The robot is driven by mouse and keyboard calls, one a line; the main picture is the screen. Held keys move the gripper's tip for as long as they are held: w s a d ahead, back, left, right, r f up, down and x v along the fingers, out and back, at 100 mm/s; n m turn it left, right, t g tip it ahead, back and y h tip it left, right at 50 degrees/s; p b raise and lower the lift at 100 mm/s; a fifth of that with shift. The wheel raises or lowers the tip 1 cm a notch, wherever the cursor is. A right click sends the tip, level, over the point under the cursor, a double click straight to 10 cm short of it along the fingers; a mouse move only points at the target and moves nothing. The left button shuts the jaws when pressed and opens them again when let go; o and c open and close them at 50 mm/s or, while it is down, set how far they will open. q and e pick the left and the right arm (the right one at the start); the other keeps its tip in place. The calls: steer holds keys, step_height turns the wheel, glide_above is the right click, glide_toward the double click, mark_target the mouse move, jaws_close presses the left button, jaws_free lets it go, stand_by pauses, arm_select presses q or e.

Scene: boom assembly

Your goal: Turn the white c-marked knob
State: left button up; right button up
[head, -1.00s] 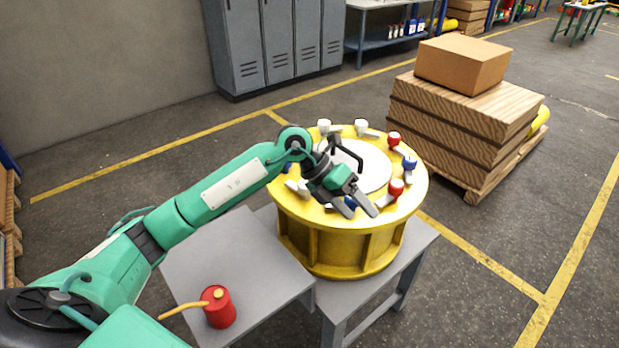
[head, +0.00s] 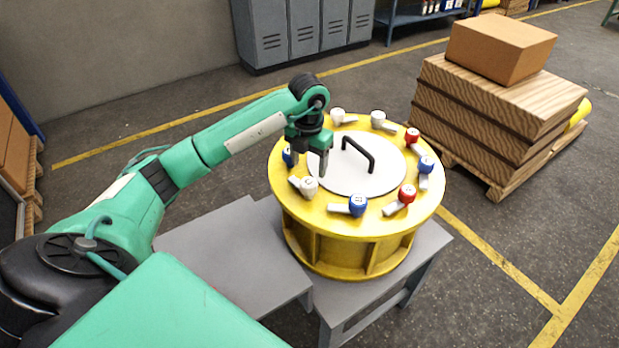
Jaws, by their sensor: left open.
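A round yellow drum (head: 345,222) carries a ring of white, red and blue knobs with pale levers around a white lid. One white knob (head: 309,187) sits at the near left of the ring. Two more white knobs, a left one (head: 337,116) and a right one (head: 378,118), sit at the far side. The letters on the knobs are too small to read, so I cannot tell which is c-marked. My left gripper (head: 309,165) is open and empty, pointing down above the left rim, close to the near-left white knob. My right gripper is not in view.
A black handle (head: 358,152) rises from the lid. A grey table (head: 232,255) lies in front at left. Stacked boards (head: 495,115) with a cardboard box (head: 500,47) stand at right.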

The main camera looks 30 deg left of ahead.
mark_target(309, 182)
arm_select(q)
step_height(309, 182, down, 6)
steer(key=shift+s+r+p, duration=0.1)
steer(key=shift+p, duration=0.7)
steer(key=shift+f, duration=0.65)
steer(key=c, duration=1)
steer(key=shift+o, duration=0.2)
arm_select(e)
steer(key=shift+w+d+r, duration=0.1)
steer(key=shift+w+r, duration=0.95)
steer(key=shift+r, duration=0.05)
arm_select(q)
steer(key=shift+f, duration=0.1)
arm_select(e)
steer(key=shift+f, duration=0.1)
